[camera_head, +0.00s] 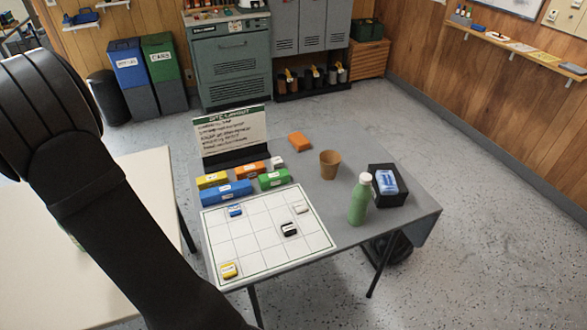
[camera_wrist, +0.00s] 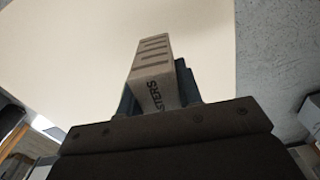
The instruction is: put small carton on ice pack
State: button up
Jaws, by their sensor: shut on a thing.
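The small carton (camera_wrist: 154,62), a grey-brown box with dark lettering ending in "STERS", is between the fingers of my gripper (camera_wrist: 157,84) in the wrist view. My gripper is shut on it, and the carton points away from the wrist above a cream table top (camera_wrist: 80,50). In the head view my arm hides the gripper and the carton. A blue and white pack (camera_head: 387,181), which looks like the ice pack, lies in or on a black box (camera_head: 390,201) at the right of the grey table. My gripper is apart from it.
A green bottle (camera_head: 359,203) stands just left of the black box, and a brown cup (camera_head: 330,164) behind it. A white grid board (camera_head: 262,249) with small blocks covers the grey table's front left. A sign (camera_head: 229,135) stands at the back. The cream table (camera_head: 150,190) is at left.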

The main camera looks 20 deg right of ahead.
notch_tip(320, 180, up, 12)
jog(key=shift+r, duration=0.1)
jog(key=w+d+m, duration=0.3)
jog(key=d, duration=1.1)
jog(key=w+d+m, duration=0.2)
jog(key=w+d, duration=0.2)
jog(key=d, duration=0.9)
jog(key=w+d+m, duration=0.3)
jog(key=d, duration=1.1)
jog(key=s+d+m, duration=0.2)
jog(key=s+d, duration=0.3)
jog(key=d, duration=0.7)
jog(key=s+d+m, duration=0.2)
jog(key=s+d, duration=0.3)
jog(key=d, duration=0.8)
jog(key=s+d+m, duration=0.5)
jog(key=s+d, duration=1.2)
jog(key=s, duration=0.4)
send_over(385, 188)
notch_tip(385, 188, down, 12)
jog(key=shift+s, duration=0.1)
jog(key=shift+f, duration=1.9)
